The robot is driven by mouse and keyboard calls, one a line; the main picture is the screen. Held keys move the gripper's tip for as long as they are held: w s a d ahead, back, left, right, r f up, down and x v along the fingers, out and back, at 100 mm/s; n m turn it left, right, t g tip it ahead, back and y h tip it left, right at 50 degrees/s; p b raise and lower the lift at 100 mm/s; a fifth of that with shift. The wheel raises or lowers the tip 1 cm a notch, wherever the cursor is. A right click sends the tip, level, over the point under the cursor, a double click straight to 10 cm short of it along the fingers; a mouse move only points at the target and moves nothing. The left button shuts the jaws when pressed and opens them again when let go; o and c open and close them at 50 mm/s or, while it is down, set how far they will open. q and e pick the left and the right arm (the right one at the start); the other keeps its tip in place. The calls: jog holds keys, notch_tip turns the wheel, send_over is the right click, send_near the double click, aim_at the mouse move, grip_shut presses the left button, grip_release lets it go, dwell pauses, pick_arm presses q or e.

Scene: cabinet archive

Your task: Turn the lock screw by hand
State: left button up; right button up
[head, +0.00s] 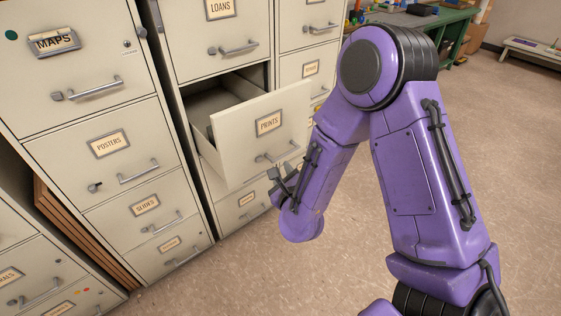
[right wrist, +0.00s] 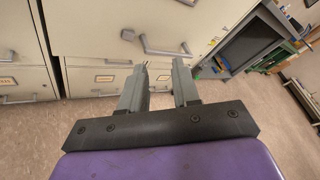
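The grey cabinet fronts carry small metal fittings beside their handles; I cannot tell which is the lock screw. A knob (head: 57,96) sits left of the MAPS handle, and a dark fitting (head: 95,187) is on the POSTERS drawer. The PRINTS drawer (head: 240,135) stands pulled out. My right gripper (head: 281,175) is low in front of its face, near the handle. In the right wrist view my right gripper (right wrist: 161,70) has its two fingers apart with nothing seen held between them. A drawer handle (right wrist: 165,47) and a knob (right wrist: 127,34) lie beyond the fingertips. My left gripper is out of view.
The open PRINTS drawer juts into the aisle. Shut drawers such as LOANS (head: 215,35) and SLIDES (head: 145,208) surround it. A green workbench (head: 450,25) stands at the back. The floor (head: 510,150) on the right is clear.

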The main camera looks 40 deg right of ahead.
jog(key=w+d+r+m+t+h+b, duration=0.1)
jog(key=w+r+m+t+h, duration=0.15)
jog(key=r+m, duration=0.55)
jog(key=shift+y, duration=0.45)
jog(key=shift+f+x, duration=0.15)
jog(key=shift+x, duration=1.2)
jog(key=shift+f+x, duration=0.15)
jog(key=shift+x, duration=1.25)
jog(key=shift+f+x, duration=0.15)
jog(key=shift+x, duration=1.2)
jog(key=shift+w+d, duration=0.2)
jog(key=shift+w, duration=0.1)
jog(key=shift+c, duration=0.3)
grip_shut()
jog(key=shift+o, duration=0.7)
grip_release()
